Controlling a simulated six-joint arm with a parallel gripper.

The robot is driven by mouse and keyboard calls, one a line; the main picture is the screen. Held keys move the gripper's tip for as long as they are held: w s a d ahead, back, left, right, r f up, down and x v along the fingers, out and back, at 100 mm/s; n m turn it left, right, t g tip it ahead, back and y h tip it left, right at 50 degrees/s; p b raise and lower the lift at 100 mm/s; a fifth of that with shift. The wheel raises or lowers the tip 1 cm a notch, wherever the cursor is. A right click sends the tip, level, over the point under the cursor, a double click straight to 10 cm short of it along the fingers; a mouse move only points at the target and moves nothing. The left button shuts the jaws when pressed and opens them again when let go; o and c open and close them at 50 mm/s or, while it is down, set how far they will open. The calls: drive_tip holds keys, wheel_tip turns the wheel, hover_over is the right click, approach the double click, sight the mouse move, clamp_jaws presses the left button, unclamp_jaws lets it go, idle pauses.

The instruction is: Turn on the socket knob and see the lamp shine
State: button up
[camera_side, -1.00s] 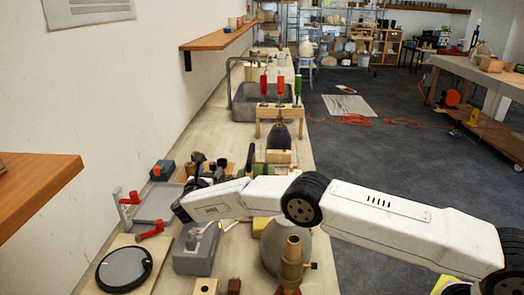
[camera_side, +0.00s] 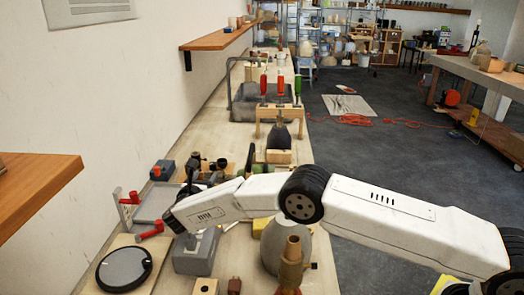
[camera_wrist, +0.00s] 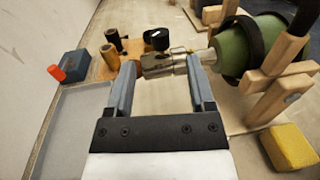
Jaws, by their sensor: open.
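In the wrist view a metal socket (camera_wrist: 165,66) joins the neck of a green lamp body (camera_wrist: 250,48), which lies on its side in a wooden cradle. A black knob-like piece (camera_wrist: 157,39) stands just behind the socket; I cannot tell whether it is the socket knob. My gripper (camera_wrist: 161,64) is open, one finger on each side of the socket's end; contact cannot be told. No bulb or glow shows there. In the side view my wrist hides most of the gripper and socket.
A yellow block (camera_wrist: 289,147) lies right of the gripper. A blue box with a red knob (camera_wrist: 75,65) and a grey tray (camera_wrist: 70,125) are at left. A brass fitting (camera_side: 291,255) stands at the front.

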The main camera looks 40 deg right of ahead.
wheel_tip(320, 180, up, 11)
drive_tip(key=m+t+y, duration=0.6)
drive_tip(key=m+y, duration=0.1)
drive_tip(key=m, duration=2.3)
hover_over(213, 165)
wheel_tip(213, 165, down, 5)
drive_tip(key=shift+r, duration=0.1)
drive_tip(key=shift+f, duration=0.2)
